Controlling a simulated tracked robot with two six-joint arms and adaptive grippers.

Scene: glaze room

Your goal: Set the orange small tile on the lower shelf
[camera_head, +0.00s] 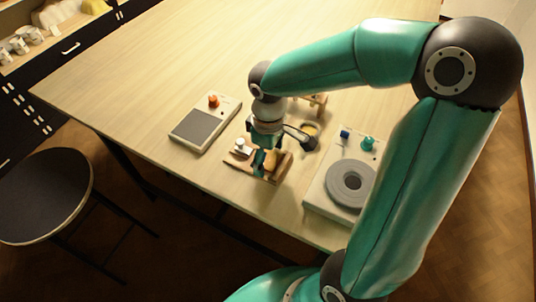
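My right gripper (265,160) points down over a low wooden piece (274,177) near the table's front edge. Its fingers are small and partly hidden, so I cannot tell whether they are open or shut on something. A white knob-like thing (241,146) stands at the left end of the wooden piece. I cannot make out an orange small tile for certain; the clearest orange thing is a small knob-like piece (213,101) on the grey-topped device. No lower shelf is clearly recognizable. My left gripper is out of view.
The grey-topped device (196,128) lies left of the gripper. A white device with a grey ring (350,184) lies to the right. The table (180,60) is clear at the back left. A dark stool (45,195) stands in front.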

